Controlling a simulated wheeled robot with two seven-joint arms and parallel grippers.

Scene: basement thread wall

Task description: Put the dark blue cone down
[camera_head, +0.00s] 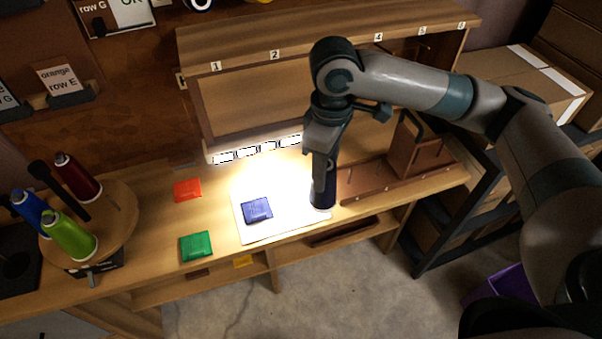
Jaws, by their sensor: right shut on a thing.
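The dark blue cone (322,197) is upright at the right edge of the white sheet on the bench, under my right gripper. My right gripper (323,180) points down and is shut on the cone, hiding its upper part. I cannot tell whether the cone's base touches the surface. A dark blue folded piece (257,210) lies on the white sheet (262,235), left of the cone. My left gripper is not in view.
A round wooden stand (122,225) at the left holds red, blue and green cones. An orange piece (187,190) and a green piece (196,246) lie on the bench. A wooden rack (425,160) with pegs is at the right. A numbered shelf overhangs the back.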

